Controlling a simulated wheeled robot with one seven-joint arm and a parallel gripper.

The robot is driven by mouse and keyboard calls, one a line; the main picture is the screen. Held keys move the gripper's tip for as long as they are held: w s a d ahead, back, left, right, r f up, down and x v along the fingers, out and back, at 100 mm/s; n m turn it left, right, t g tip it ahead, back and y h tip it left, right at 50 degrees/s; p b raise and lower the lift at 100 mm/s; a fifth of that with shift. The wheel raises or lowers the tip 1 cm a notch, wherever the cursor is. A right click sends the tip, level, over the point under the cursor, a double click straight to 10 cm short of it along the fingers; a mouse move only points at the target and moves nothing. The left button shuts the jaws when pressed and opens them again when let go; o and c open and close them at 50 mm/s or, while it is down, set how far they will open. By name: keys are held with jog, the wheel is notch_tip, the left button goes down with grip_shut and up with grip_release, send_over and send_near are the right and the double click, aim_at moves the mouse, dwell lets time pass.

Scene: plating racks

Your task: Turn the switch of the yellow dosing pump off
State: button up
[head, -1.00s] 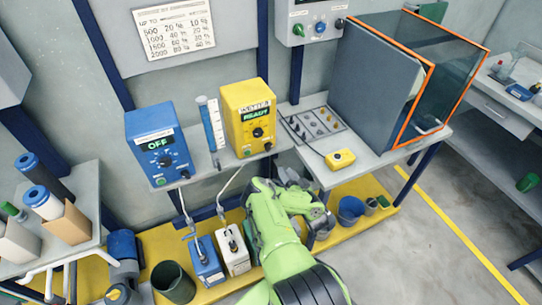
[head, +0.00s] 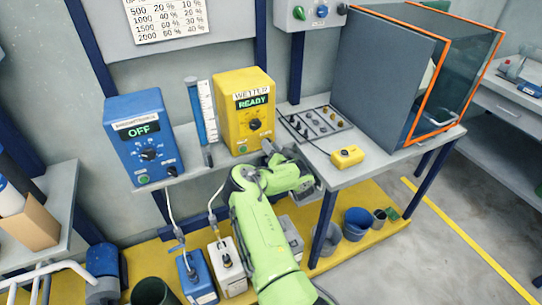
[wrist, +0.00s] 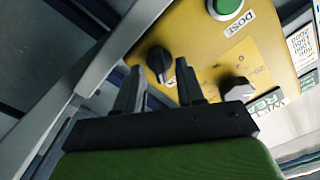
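The yellow dosing pump (head: 244,88), labelled WETTER, stands on the shelf and its display reads READY. In the wrist view its yellow front (wrist: 207,55) is close and tilted. It carries a black switch knob (wrist: 160,62), a second dial (wrist: 238,88) and a green DOSE button (wrist: 228,8). My gripper (wrist: 160,68) is open and empty. Its two fingers point at the panel, with the black switch knob showing between their tips; contact cannot be told. In the head view my gripper (head: 268,150) is at the pump's lower right corner and hides the switch there.
Bottles and buckets stand on the yellow lower shelf.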

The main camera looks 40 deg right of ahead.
jog(key=shift+w+d+b, duration=0.1)
jog(key=shift+w+b, duration=0.2)
jog(key=shift+w, duration=0.05)
grip_shut()
jog(key=shift+r+p, duration=0.1)
jog(key=shift+p, duration=0.25)
jog(key=shift+w+a+n+p, duration=0.15)
jog(key=shift+n+p, duration=1)
jog(key=shift+n, duration=2.3)
jog(key=shift+s+a+n+p, duration=0.15)
jog(key=shift+n+p, duration=1)
jog(key=shift+n, duration=2.3)
jog(key=shift+w, duration=0.1)
